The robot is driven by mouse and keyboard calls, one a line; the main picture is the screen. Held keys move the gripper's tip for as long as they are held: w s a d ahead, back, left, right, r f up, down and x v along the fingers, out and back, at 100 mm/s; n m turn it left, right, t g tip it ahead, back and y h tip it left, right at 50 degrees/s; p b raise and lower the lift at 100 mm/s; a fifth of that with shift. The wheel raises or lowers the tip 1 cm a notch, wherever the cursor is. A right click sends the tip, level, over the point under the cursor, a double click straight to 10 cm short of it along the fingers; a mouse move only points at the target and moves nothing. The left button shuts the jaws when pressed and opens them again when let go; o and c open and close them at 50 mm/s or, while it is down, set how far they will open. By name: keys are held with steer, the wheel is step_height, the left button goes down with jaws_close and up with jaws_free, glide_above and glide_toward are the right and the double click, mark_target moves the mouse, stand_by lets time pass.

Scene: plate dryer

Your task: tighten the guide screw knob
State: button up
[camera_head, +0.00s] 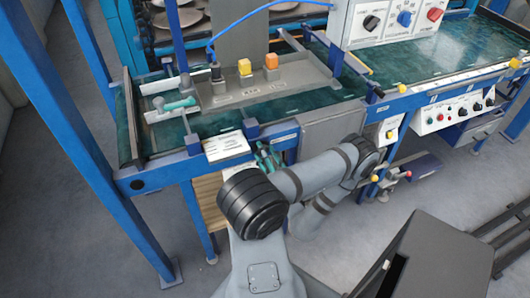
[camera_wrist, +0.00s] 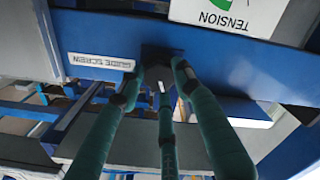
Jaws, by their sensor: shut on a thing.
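The guide screw knob (camera_wrist: 157,72) is a dark, roughly round knob on the blue beam in the wrist view. A white label (camera_wrist: 100,62), upside down and seeming to read "GUIDE SCREW", sits left of it. My gripper (camera_wrist: 156,84) has three teal fingers, shut around the knob, so the fingertips partly hide it. In the head view my gripper (camera_head: 266,157) is at the front blue beam of the machine, below the worktop. The knob cannot be made out there.
A white "TENSION" plate (camera_wrist: 230,12) is close to the fingers. The blue frame beam (camera_head: 175,171) runs along the front. Yellow and orange buttons (camera_head: 271,61) stand on the worktop, with control panels to the right. A dark box (camera_head: 440,255) stands at lower right.

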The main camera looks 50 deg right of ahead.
steer(key=n, duration=0.4)
steer(key=shift+w+a+n+p, duration=0.25)
steer(key=shift+a+n+p, duration=0.05)
steer(key=shift+f+n, duration=0.15)
steer(key=shift+n, duration=1.45)
steer(key=shift+c, duration=0.2)
steer(key=o, duration=1.1)
steer(key=shift+o, duration=0.2)
steer(key=shift+s+d, duration=0.1)
steer(key=v, duration=1.2)
